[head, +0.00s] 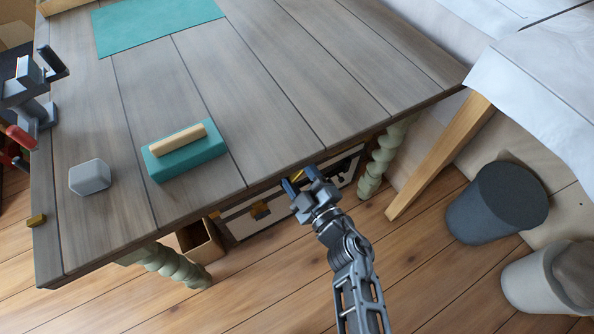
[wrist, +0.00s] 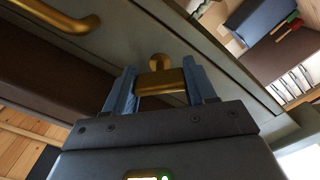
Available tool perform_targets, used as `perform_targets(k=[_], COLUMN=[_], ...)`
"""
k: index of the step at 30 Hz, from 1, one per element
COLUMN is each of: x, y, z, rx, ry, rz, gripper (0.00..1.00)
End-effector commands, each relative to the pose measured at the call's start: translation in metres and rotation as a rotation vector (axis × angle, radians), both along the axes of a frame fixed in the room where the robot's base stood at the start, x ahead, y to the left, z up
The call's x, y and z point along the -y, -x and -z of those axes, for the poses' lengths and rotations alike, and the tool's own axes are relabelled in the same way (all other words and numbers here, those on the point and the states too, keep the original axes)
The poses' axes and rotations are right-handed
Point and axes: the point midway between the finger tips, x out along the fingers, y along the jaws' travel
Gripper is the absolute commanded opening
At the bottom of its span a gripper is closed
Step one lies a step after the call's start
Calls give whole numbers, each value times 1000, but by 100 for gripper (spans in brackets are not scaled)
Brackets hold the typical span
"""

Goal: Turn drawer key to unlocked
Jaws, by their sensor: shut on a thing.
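My gripper (head: 301,184) reaches to the front of the drawer unit (head: 241,226) under the table. In the wrist view, my gripper (wrist: 161,88) has its two blue fingers on either side of the brass drawer key (wrist: 162,78), shut on its wide bow. The key sits at the drawer front (wrist: 125,40), with a round brass part (wrist: 156,60) just behind the bow. The bow lies roughly level across the fingers. In the head view my gripper hides the key. I cannot tell from these views whether the lock is turned.
A brass handle (wrist: 52,16) is left of the key. The wooden table (head: 240,100) overhangs the drawers, with a turned green leg (head: 380,160) to the right. A cardboard box (head: 200,243) stands left of the drawers. Two bins, one dark (head: 490,205), stand at right.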

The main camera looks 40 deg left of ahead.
Motion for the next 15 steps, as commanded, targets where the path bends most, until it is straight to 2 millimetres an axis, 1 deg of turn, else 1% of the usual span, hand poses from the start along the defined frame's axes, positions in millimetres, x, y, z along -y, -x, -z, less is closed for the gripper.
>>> perform_targets(k=[15], x=[0], y=[1], z=[1], rx=[441], ry=[182], rz=[-1], gripper=[25])
